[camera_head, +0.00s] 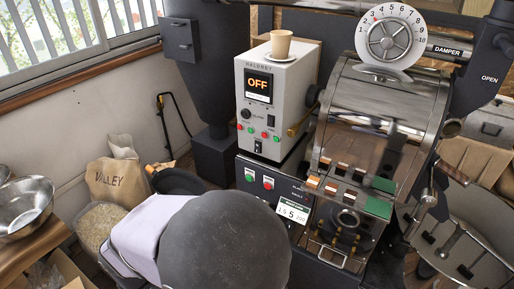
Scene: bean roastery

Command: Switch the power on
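A pale grey control box (283,98) stands upright left of the roaster drum, with its front facing me. Its screen (258,85) reads "OFF" in orange. Below the screen are a black knob (245,114) and several small red and green buttons. A small black rocker switch (258,146) sits low on the box's front; its position is too small to tell. My gripper is not in view. A large dark rounded shape and a pale lilac part, probably my arm, fill the bottom middle. Nothing touches the control box's front.
The roaster drum (384,108), with a damper dial (389,37) above, is close on the right. A lower panel (262,190) has green and red buttons. Sacks (117,182) and a steel bowl (24,208) are at left.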

